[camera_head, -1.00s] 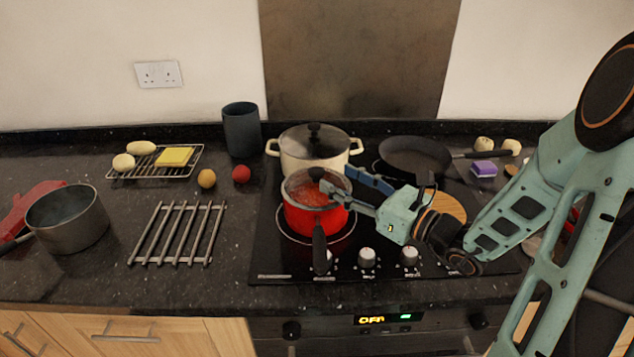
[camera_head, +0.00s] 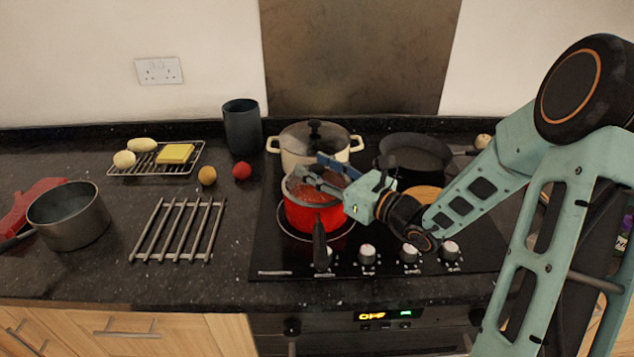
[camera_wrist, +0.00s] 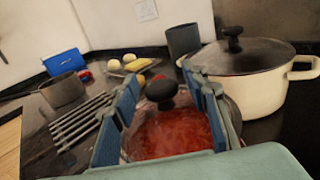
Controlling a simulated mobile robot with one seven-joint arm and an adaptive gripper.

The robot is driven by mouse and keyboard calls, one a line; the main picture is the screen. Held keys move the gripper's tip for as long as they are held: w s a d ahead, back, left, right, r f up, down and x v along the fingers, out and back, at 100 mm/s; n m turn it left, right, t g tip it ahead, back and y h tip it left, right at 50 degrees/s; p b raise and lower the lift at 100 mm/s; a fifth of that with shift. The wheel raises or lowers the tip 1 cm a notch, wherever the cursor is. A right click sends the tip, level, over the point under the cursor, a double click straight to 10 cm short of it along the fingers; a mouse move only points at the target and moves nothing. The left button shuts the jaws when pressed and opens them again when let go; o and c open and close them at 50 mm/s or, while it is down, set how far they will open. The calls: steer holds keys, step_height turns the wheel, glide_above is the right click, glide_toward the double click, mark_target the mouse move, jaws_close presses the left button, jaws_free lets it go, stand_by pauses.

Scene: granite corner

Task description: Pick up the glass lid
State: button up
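The glass lid (camera_head: 299,190) is clear with a dark rim and sits on the red saucepan (camera_head: 314,216) on the hob. In the wrist view the lid (camera_wrist: 172,135) shows red contents through it, and its black knob (camera_wrist: 161,92) stands up. My gripper (camera_head: 320,172) is over the lid. In the wrist view my gripper (camera_wrist: 160,80) is open, with one blue finger on each side of the knob and a gap to each. In the head view the fingers largely hide the knob.
A cream pot (camera_head: 295,153) with its own black-knobbed lid (camera_wrist: 240,57) stands close behind. A black frying pan (camera_head: 415,155) is at the back right of the hob. A metal trivet (camera_head: 178,231) and a grey saucepan (camera_head: 68,216) are to the left.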

jaws_close()
steer(key=shift+r, duration=0.2)
